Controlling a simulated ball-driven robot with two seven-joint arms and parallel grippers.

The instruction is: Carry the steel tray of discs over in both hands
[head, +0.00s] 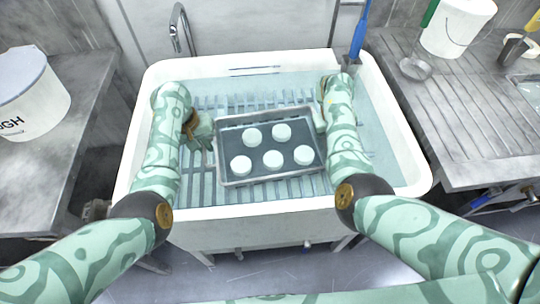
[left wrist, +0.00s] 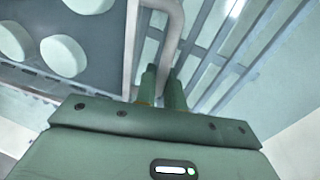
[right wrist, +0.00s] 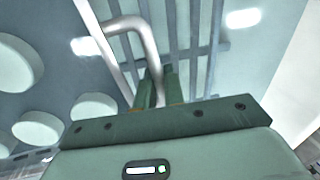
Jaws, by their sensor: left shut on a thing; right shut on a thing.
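The steel tray (head: 228,145) is over the slatted rack inside the white sink; I cannot tell whether it touches the slats. Several round white discs (head: 273,160) lie flat in it, spaced apart. My left gripper (head: 206,130) is at the tray's left side, shut on a bent steel handle (left wrist: 178,25), which runs between its fingers (left wrist: 163,88) in the left wrist view. My right gripper (head: 319,119) is at the tray's right side, mostly hidden by my arm. In the right wrist view its fingers (right wrist: 155,88) are shut on the other handle (right wrist: 125,24).
The white sink (head: 270,212) surrounds the slatted rack (head: 208,175). A tap (head: 183,25) stands behind it. A marked white bucket (head: 38,100) is on the left counter (head: 75,140). A white bucket (head: 455,28) and brushes are on the right ridged drainboard (head: 440,115).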

